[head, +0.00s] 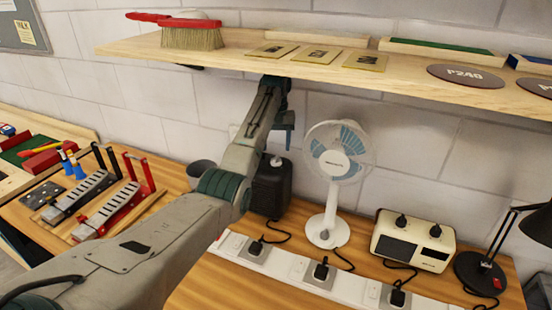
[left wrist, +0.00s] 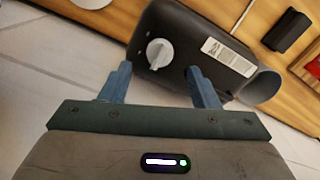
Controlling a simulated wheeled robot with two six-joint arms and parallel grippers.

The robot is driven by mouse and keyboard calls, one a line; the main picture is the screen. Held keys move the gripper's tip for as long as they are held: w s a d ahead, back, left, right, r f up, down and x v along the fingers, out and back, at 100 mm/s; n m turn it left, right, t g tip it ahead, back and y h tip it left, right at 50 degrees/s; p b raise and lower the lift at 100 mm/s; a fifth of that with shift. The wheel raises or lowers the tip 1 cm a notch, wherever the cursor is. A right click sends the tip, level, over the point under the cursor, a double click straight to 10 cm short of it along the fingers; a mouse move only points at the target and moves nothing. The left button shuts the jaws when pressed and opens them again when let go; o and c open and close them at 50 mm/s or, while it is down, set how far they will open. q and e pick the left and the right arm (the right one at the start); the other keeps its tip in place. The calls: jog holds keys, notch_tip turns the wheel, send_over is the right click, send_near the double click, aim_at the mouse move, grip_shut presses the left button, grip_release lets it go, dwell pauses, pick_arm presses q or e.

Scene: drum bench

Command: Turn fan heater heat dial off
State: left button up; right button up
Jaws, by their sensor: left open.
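The fan heater (head: 271,190) is a dark box standing on the wooden bench against the wall, partly hidden by my left arm. Its pale round heat dial (head: 276,161) is on top. In the left wrist view the dial (left wrist: 159,53) has a raised grip bar, on the dark heater body (left wrist: 185,28). My left gripper (left wrist: 159,71) is open and empty, with the dial showing between and just beyond its blue fingertips. In the head view the left gripper (head: 288,137) is above the heater, apart from the dial. The dial's markings are not readable. My right gripper is not in view.
A wooden shelf (head: 235,47) with a red brush (head: 192,35) overhangs the bench close to my left arm. A white fan (head: 335,160), a cream radio-like box (head: 413,240) and a black lamp (head: 480,270) stand to the right. A white power strip (head: 282,263) runs along the front.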

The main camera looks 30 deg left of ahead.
aim_at(276, 157)
pick_arm(q)
notch_tip(276, 157, up, 6)
jog(key=p, duration=0.3)
jog(key=shift+f, duration=0.1)
jog(key=shift+s, duration=0.1)
dwell(0.4)
